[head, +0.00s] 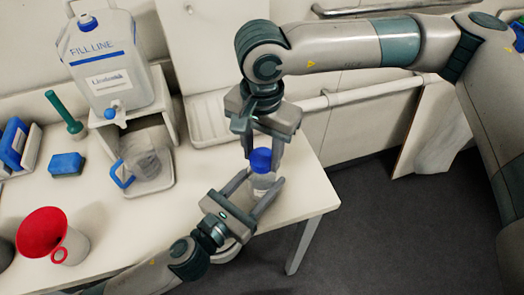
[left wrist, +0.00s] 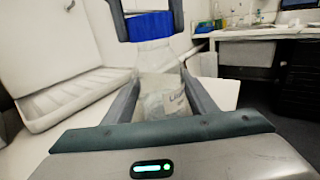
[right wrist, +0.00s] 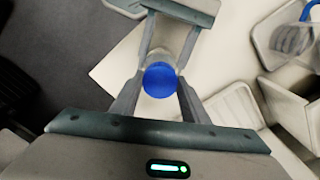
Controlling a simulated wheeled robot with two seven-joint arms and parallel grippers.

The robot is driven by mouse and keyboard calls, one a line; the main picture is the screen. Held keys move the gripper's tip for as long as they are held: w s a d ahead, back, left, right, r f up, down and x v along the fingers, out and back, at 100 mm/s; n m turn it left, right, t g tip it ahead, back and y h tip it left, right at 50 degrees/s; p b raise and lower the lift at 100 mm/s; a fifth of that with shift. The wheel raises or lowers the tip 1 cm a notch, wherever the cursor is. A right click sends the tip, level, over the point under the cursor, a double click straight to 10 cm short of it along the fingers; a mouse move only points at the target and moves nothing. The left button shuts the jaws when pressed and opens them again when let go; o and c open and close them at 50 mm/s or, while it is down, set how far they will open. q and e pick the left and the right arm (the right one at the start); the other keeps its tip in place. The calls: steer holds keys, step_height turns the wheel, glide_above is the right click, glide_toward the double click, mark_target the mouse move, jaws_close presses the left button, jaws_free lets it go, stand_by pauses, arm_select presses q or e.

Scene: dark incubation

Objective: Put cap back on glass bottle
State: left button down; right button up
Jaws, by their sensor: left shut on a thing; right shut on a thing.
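The clear glass bottle (head: 263,184) stands upright near the table's right end, with a white label that shows in the left wrist view (left wrist: 165,97). My left gripper (head: 266,178) is shut on the bottle's body from the lower left. The blue cap (head: 260,160) is at the top of the bottle, in line with it. My right gripper (head: 262,157) comes from above and is shut on the cap. The cap also shows in the left wrist view (left wrist: 150,25) and the right wrist view (right wrist: 160,80). I cannot tell whether it is seated on the neck.
A white jug (head: 105,65) with a tap stands on a shelf at the back left. A clear pitcher (head: 148,165) with a blue handle is below it. A red funnel (head: 42,232), a blue sponge (head: 66,164) and a green-handled tool (head: 65,115) are further left.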

steer(key=m, duration=1)
steer(key=shift+m, duration=0.4)
steer(key=m, duration=1)
steer(key=shift+m, duration=0.3)
steer(key=o, duration=1.2)
steer(key=shift+r, duration=2.2)
steer(key=shift+c, duration=0.6)
